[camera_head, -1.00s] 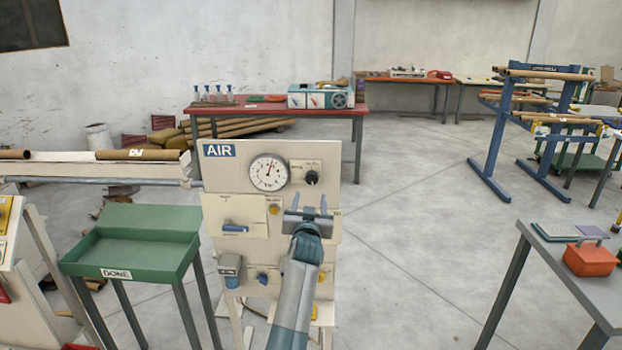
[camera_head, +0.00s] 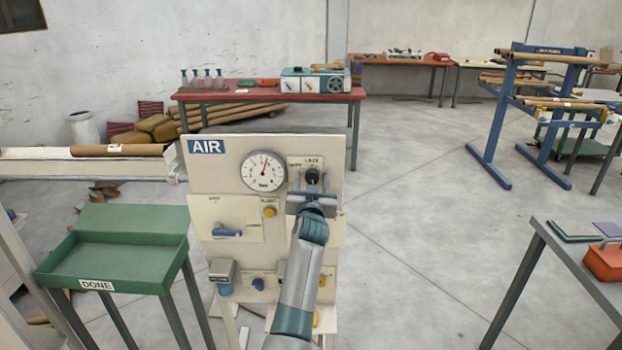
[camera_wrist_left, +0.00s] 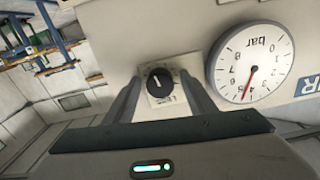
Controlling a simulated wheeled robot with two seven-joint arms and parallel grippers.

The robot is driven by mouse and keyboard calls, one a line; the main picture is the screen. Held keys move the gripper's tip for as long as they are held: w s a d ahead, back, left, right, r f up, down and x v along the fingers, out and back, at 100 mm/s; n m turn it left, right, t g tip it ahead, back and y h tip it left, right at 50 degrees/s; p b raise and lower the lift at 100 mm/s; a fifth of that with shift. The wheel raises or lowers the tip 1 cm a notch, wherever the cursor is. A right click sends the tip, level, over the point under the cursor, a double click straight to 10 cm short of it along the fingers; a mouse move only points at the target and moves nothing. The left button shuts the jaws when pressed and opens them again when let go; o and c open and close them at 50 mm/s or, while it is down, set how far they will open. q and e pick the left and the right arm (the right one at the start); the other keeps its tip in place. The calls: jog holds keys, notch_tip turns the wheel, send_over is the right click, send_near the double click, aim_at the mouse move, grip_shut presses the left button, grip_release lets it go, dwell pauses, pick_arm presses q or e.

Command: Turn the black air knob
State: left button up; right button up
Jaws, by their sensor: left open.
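The black air knob (camera_head: 312,176) sits on a pale plate at the upper right of the AIR panel (camera_head: 215,180), right of the round pressure gauge (camera_head: 263,171). My left gripper (camera_head: 311,184) is open in front of the panel, its fingers pointing at the knob. In the left wrist view the knob (camera_wrist_left: 159,81) shows between the two spread fingers (camera_wrist_left: 160,95). Whether the fingers reach beside it or stop short of it, I cannot tell. The gauge (camera_wrist_left: 250,62) is beside the right finger, its red needle between 4 and 5. My right gripper is not in view.
The panel also carries a blue lever (camera_head: 227,231), a yellow button (camera_head: 269,211) and lower fittings. A green DONE tray (camera_head: 120,262) stands at left. A grey table (camera_head: 590,275) with a red box (camera_head: 605,262) stands at right. Open floor lies between panel and table.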

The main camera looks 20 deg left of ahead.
pick_arm(q)
jog(key=shift+s+r, duration=0.1)
jog(key=c, duration=1)
jog(key=shift+c, duration=0.2)
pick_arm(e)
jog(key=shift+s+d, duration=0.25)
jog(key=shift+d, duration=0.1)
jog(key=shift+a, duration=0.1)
